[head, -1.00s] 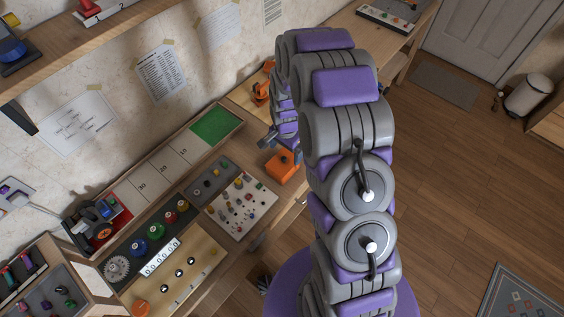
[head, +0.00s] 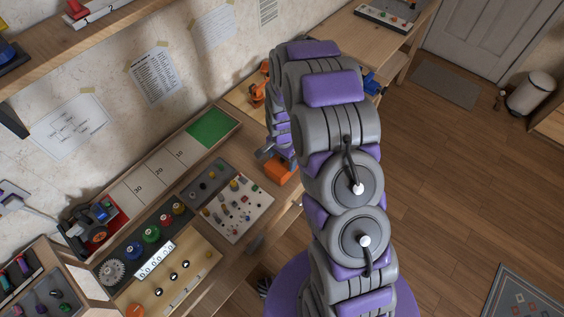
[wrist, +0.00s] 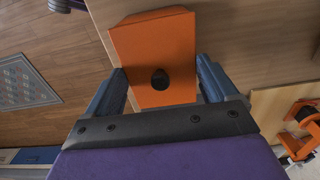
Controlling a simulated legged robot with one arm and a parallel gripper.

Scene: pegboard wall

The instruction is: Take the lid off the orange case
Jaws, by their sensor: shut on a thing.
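The orange case (wrist: 150,50) is a block with a round black knob (wrist: 160,79) on the face towards me in the wrist view. In the head view the case (head: 279,171) sits near the bench's front edge, partly behind my arm. My gripper (wrist: 162,70) has one blue-grey finger on each side of the orange part with the knob and is shut on it. In the head view my gripper (head: 272,152) is at the case's upper end and hides the knob. I see no clear gap between lid and case; the seam cannot be made out.
Left of the case is a pale board (head: 238,210) with many small parts. Beyond it lie a green pad (head: 212,128) and a numbered strip. An orange device (head: 257,95) stands near the wall.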

